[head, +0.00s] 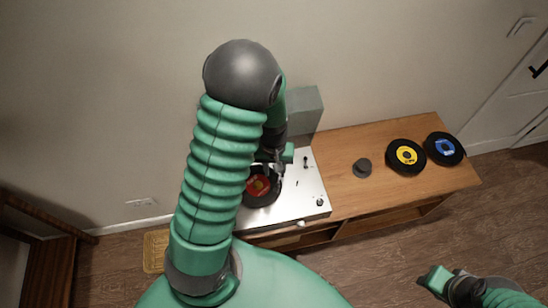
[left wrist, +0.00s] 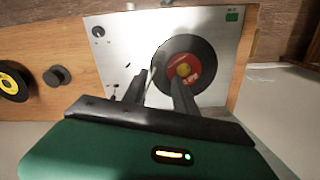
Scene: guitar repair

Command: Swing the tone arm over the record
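The white turntable (head: 310,185) sits on the wooden cabinet, with a black record (head: 260,200) with a red label on it. The record also shows in the left wrist view (left wrist: 202,48). My left gripper (head: 277,158) is over the turntable beside the record's edge. In the left wrist view its two dark fingers (left wrist: 160,92) stand apart. A thin pale rod, seemingly the tone arm (left wrist: 152,80), shows between them at the record's edge; I cannot tell whether they touch it. My right gripper (head: 440,281) is low at the right, away from the turntable; its opening is unclear.
The wooden cabinet (head: 345,140) also holds a dark round knob-like piece (head: 362,168), a yellow-label record (head: 406,157) and a blue-label record (head: 445,148). My left arm covers the turntable's left part.

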